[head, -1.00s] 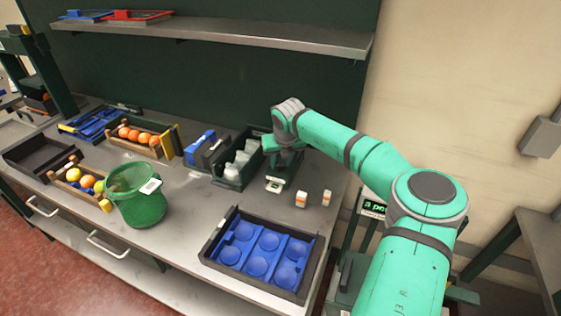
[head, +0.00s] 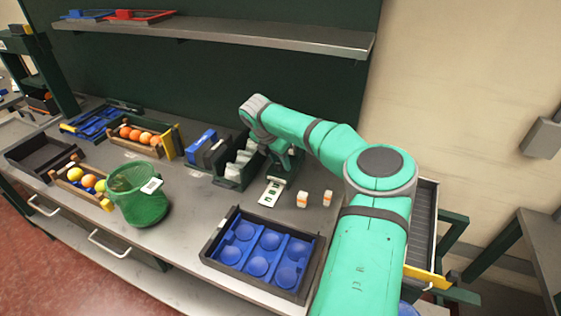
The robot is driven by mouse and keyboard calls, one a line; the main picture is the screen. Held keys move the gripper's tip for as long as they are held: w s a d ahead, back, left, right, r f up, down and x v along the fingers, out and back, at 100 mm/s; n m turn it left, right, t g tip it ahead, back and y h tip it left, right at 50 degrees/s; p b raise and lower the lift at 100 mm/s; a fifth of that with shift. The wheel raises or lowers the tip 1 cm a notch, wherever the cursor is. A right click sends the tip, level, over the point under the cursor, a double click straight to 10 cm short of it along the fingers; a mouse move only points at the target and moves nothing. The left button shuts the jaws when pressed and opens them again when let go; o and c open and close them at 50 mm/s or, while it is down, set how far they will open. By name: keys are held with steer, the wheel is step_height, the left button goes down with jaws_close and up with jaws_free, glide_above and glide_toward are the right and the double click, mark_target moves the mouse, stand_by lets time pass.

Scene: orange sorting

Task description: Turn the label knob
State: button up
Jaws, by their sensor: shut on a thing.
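The dark green label dispenser (head: 286,163) stands on the bench near the back wall, partly behind my arm. A white label strip (head: 271,192) with green marks lies in front of it. My gripper (head: 268,143) is at the dispenser's upper left, under my grey wrist, and mostly hidden by it. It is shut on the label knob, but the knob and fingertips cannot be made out.
A dark tray with blue cups (head: 217,266) is in front. A green bucket (head: 138,202), orange crates (head: 171,143) and a bag holder (head: 229,182) stand left. Bench between bucket and tray is clear.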

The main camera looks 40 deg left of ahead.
steer(key=shift+a+m+h, duration=0.1)
steer(key=shift+m+h, duration=0.3)
steer(key=shift+m, duration=0.9)
steer(key=o, duration=1)
steer(key=shift+o, duration=0.2)
steer(key=v, duration=1)
steer(key=shift+r, duration=0.4)
